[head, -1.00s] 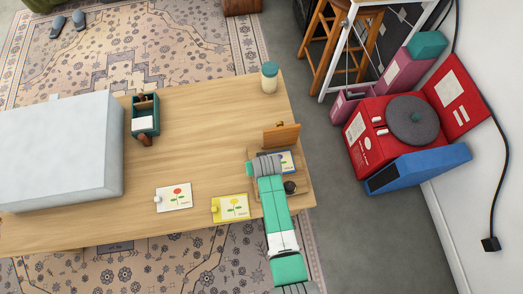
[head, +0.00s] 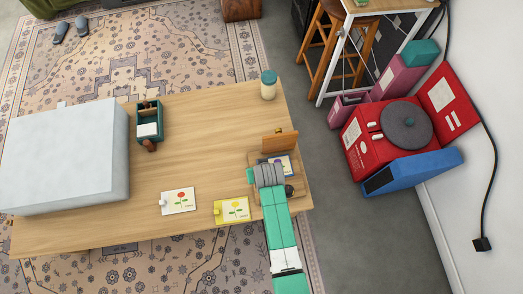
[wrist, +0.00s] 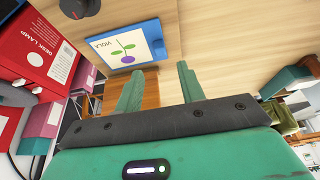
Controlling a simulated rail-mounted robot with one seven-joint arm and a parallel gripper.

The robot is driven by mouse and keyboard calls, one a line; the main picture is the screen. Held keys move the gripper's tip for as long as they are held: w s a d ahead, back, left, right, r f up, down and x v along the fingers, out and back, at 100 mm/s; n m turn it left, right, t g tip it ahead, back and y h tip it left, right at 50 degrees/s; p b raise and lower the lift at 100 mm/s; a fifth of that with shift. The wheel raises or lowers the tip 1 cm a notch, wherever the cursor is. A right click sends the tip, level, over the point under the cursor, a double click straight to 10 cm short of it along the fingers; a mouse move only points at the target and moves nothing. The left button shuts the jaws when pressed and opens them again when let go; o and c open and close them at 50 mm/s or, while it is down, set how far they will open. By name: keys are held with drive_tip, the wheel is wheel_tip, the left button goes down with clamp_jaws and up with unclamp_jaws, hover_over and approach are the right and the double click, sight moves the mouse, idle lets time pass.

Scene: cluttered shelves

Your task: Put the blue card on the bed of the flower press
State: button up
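The blue card (wrist: 124,46), a white VIOLA card with a blue border, a purple flower and a blue tab, appears to lie flat on the bed of the flower press between the dark knob (wrist: 80,7) and the orange-brown board (wrist: 146,92). In the head view the card (head: 287,163) is partly covered by my wrist, and the press's raised wooden board (head: 280,142) stands behind it. My gripper (wrist: 158,84) is open, with nothing between its fingers, and is apart from the card. Its fingers are hidden in the head view.
A red-flower card (head: 179,201) and a yellow card (head: 233,209) lie on the table to the left. A teal caddy (head: 149,122), a large pale box (head: 62,158) and a jar (head: 268,86) stand farther off. The table's middle is clear.

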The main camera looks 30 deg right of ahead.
drive_tip(key=p+v, duration=0.1)
drive_tip(key=v, duration=0.3)
drive_tip(key=shift+s+r, duration=0.1)
drive_tip(key=shift+r, duration=0.1)
